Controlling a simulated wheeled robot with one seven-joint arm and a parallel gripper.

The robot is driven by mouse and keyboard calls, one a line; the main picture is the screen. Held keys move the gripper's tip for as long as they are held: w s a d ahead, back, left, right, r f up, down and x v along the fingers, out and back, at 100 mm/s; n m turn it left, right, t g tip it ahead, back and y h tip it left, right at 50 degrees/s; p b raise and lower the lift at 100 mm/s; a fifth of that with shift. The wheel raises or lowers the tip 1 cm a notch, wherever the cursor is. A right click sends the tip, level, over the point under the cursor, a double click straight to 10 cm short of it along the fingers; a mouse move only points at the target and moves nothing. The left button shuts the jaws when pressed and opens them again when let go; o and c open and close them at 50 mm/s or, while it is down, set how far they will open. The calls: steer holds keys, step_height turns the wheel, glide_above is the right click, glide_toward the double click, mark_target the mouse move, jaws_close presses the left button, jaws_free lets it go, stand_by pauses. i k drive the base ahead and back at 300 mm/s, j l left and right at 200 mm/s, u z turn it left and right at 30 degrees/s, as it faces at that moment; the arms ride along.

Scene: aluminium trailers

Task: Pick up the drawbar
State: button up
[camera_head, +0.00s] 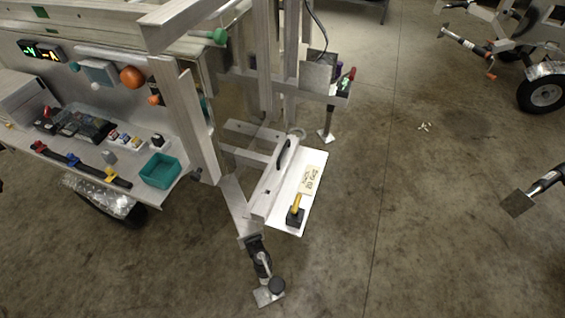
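I cannot tell for sure which part is the drawbar. Aluminium beams (234,202) reach out from the front of the near trailer, low above the floor, and may be it. A white plate (310,208) lies over them, beside an upright metal strip with a black curved handle (284,153). On the plate are a dark block with a yellow grip (296,211) and a cream label (312,180) with writing too small to read. A black jack (260,258) with a metal foot stands at the beam's end. My gripper is not in view.
The trailer shelf holds a teal bin (160,172), a long dark bar with coloured parts (80,165) and several small items. Upright posts (265,60) rise behind the plate. Another trailer's wheel (541,94) and a jack foot (517,203) are at right. Floor between is mostly clear.

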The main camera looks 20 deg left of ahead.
mark_target(260, 211)
steer(key=u, duration=0.45)
steer(key=i+j+u, duration=0.15)
steer(key=u, duration=0.25)
steer(key=i+j+u, duration=0.2)
steer(key=u, duration=0.2)
steer(key=i+j+u, duration=0.1)
steer(key=u, duration=0.3)
steer(key=i+l, duration=0.45)
